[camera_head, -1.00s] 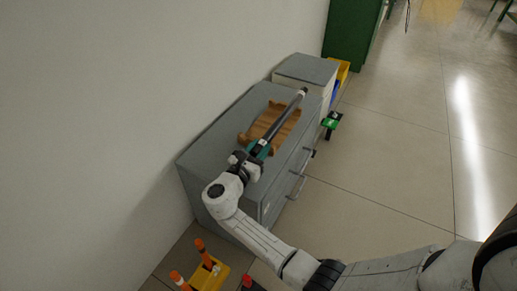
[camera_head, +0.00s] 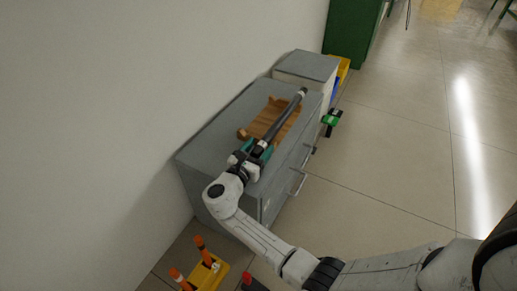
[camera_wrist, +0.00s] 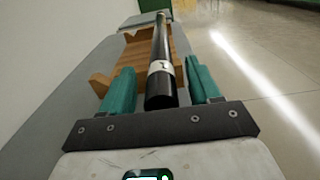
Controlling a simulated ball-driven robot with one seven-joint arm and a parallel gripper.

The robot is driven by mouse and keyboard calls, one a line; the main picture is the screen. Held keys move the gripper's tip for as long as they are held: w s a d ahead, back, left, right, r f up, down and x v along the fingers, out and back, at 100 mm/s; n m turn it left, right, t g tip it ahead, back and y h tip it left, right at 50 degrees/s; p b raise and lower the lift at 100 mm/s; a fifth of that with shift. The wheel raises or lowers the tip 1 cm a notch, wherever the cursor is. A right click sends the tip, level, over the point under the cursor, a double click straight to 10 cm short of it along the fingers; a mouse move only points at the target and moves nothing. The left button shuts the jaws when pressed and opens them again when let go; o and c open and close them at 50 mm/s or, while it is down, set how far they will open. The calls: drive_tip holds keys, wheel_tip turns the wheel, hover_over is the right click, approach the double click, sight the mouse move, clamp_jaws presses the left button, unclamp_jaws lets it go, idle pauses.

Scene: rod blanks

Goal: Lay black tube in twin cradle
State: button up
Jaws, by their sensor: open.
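The black tube (camera_head: 284,118) lies lengthwise along the wooden twin cradle (camera_head: 265,122), over its right side, with a pale band near its near end. In the wrist view the tube (camera_wrist: 161,90) runs away from me between my gripper's two teal fingers, and the cradle (camera_wrist: 132,66) shows to its left. My gripper (camera_head: 259,150) is open around the near end of the tube, with gaps on both sides. I cannot tell whether the tube rests fully in the cradle's notches; its underside is hidden.
The cradle stands on a grey drawer cabinet (camera_head: 215,133) against the wall. A lower-right side with handles faces the open floor (camera_head: 390,150). A second grey cabinet (camera_head: 307,66) stands behind. A yellow bin (camera_head: 208,275) with orange-handled items is on the floor nearby.

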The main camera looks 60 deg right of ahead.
drive_tip(key=shift+a, duration=0.1)
drive_tip(key=a+p, duration=0.1)
drive_tip(key=a, duration=0.2)
drive_tip(key=a+p, duration=0.1)
drive_tip(key=a, duration=0.3)
drive_tip(key=s+a+p, duration=0.1)
drive_tip(key=a, duration=0.2)
drive_tip(key=shift+a, duration=0.3)
idle(0.3)
